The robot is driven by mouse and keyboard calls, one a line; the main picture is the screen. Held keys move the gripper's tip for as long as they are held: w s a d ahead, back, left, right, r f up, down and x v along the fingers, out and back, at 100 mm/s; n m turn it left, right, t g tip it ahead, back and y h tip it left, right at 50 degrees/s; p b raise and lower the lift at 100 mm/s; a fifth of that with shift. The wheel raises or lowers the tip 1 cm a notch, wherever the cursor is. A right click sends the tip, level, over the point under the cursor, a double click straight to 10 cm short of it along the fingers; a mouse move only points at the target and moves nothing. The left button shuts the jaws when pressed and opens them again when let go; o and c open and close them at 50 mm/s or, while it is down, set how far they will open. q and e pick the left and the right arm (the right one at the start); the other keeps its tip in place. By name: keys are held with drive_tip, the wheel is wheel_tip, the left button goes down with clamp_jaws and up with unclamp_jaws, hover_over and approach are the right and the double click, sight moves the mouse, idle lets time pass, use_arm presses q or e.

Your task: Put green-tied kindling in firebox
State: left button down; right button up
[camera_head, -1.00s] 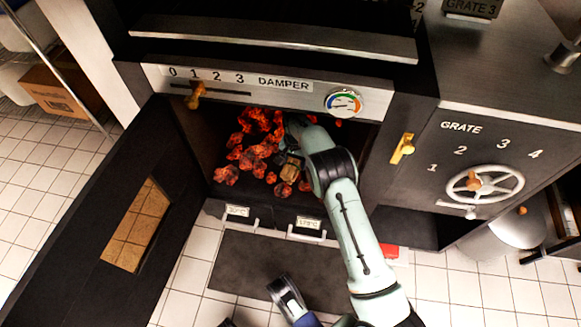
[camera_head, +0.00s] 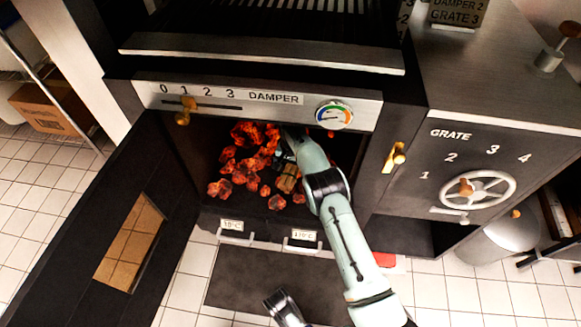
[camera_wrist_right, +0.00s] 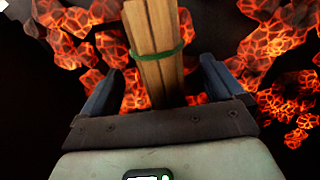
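The kindling bundle (camera_head: 287,178) lies among glowing coals inside the open firebox (camera_head: 213,150). In the right wrist view, the kindling (camera_wrist_right: 153,30) shows pale sticks with a green tie (camera_wrist_right: 160,53) around them. My right gripper (camera_wrist_right: 158,82) is open, with one finger on each side of the bundle and visible gaps between. In the head view my right arm reaches into the firebox, and its gripper (camera_head: 284,160) is small and partly hidden beside the kindling. Part of what looks like my left gripper (camera_head: 285,308) shows at the bottom edge; its fingers are unclear.
The firebox door (camera_head: 95,225) hangs open on the left. The damper slider (camera_head: 185,110) and a gauge (camera_head: 333,115) are above the opening. Two handled drawers (camera_head: 237,236) sit below it. The grate wheel (camera_head: 478,190) is on the right. A dark mat (camera_head: 250,278) lies on the floor.

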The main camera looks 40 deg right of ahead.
drive_tip(key=shift+a, duration=0.15)
drive_tip(key=s+a+r+p, duration=0.2)
drive_tip(key=s+a+p, duration=0.2)
drive_tip(key=a, duration=0.9)
drive_tip(key=s+a+r+p, duration=0.2)
drive_tip(key=s+a+p, duration=0.3)
drive_tip(key=s+a, duration=0.5)
drive_tip(key=shift+s+a+r, duration=0.2)
drive_tip(key=shift+a+r, duration=0.1)
drive_tip(key=shift+a, duration=1.05)
